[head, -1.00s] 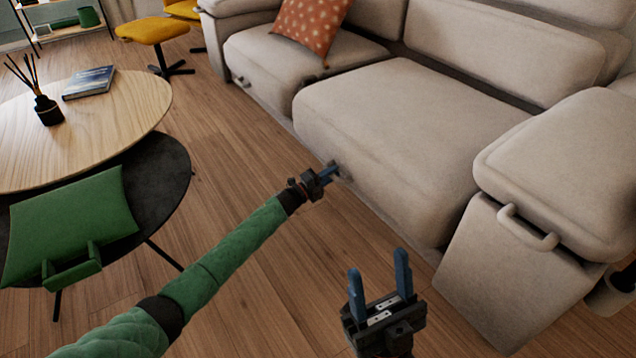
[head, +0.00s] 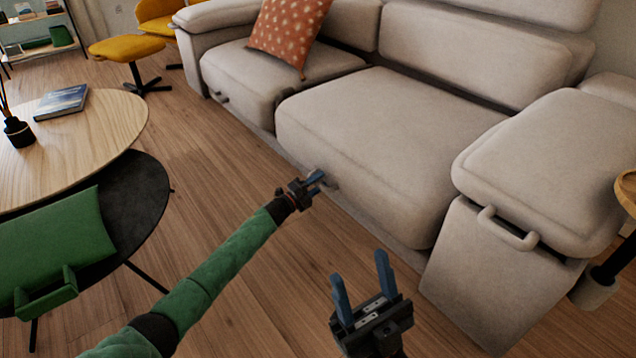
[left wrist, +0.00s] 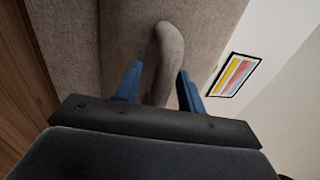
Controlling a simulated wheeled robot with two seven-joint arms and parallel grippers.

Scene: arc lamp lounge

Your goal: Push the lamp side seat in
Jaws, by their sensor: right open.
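The beige sofa has two seats. The nearer seat (head: 380,140) sticks out further forward than the far seat (head: 270,75). A small handle (head: 332,180) is on its lower front. My left gripper (head: 317,178) is at this handle, low in front of the nearer seat. In the left wrist view, the open fingers of the left gripper (left wrist: 160,70) stand on either side of the curved handle (left wrist: 168,58), with a gap on the left side. My right gripper (head: 362,270) is open and empty above the floor, in front of the sofa's near end.
The near armrest (head: 540,165) has a bar handle (head: 508,230). A pole with a wooden disc (head: 627,190) stands at the right edge. Floor (head: 215,165) between table and sofa is clear.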

